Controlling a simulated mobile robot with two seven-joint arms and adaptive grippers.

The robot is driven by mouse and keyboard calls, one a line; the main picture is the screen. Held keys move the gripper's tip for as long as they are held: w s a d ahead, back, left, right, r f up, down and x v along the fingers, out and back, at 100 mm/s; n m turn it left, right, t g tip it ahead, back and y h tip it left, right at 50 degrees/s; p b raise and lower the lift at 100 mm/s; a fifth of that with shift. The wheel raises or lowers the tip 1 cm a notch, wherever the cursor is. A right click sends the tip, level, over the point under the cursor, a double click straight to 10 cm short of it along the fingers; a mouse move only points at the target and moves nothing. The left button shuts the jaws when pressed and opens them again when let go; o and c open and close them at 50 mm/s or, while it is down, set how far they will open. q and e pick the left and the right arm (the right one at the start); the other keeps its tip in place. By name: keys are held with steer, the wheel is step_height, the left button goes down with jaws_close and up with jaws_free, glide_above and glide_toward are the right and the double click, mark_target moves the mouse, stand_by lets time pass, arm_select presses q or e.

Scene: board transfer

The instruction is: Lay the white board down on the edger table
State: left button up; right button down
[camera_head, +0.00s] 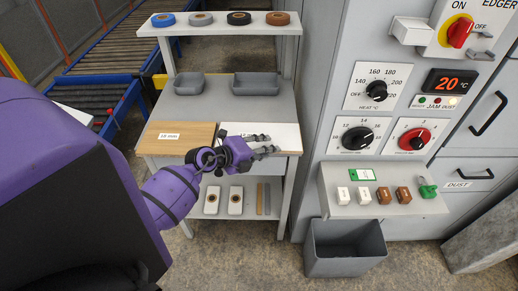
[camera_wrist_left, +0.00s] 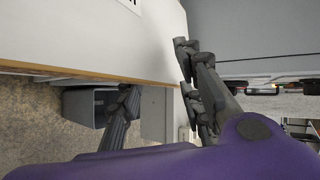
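The white board (camera_head: 285,132) lies flat on the right half of a grey bench, beside a wood-coloured board marked 18 mm (camera_head: 185,140). In the left wrist view the white board (camera_wrist_left: 90,35) fills the upper left, with a brown front edge and part of a label. My left gripper (camera_head: 268,146) is at the board's front, over its near edge in the head view. Its fingers are spread; in the left wrist view (camera_wrist_left: 155,75) the board's edge runs through the gap between them. Contact cannot be told. My right gripper is out of view. I cannot clearly identify the edger table.
The edger's grey cabinet with dials (camera_head: 376,92) stands close on the right. A sloped ledge (camera_head: 345,208) with small blocks projects above a grey bin (camera_head: 343,267). Tape rolls sit on the upper shelf (camera_head: 220,29). A grey slab (camera_head: 488,232) is at lower right.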

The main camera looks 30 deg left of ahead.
arm_select(q)
steer(key=shift+w+r+g, duration=0.15)
steer(key=shift+r+g, duration=0.15)
steer(key=shift+r, duration=0.25)
steer(key=shift+a+f+g+y, duration=0.1)
steer(key=shift+f+g+y, duration=0.05)
steer(key=shift+g+y, duration=0.3)
steer(key=g, duration=0.1)
steer(key=g+y, duration=0.1)
steer(key=g, duration=0.2)
steer(key=shift+s+a+r, duration=0.1)
steer(key=shift+s+r, duration=0.1)
steer(key=shift+s, duration=0.05)
steer(key=shift+s+f+g+y, duration=0.1)
steer(key=shift+s+g+y, duration=0.15)
steer(key=shift+g+y, duration=0.15)
steer(key=shift+s+a+r, duration=0.2)
steer(key=shift+s, duration=0.3)
steer(key=shift+s+a+r, duration=0.15)
steer(key=shift+s+r, duration=0.1)
steer(key=shift+s, duration=0.2)
steer(key=shift+s+a+r, duration=0.2)
steer(key=shift+s, duration=0.3)
steer(key=o, duration=0.6)
steer(key=shift+c, duration=0.2)
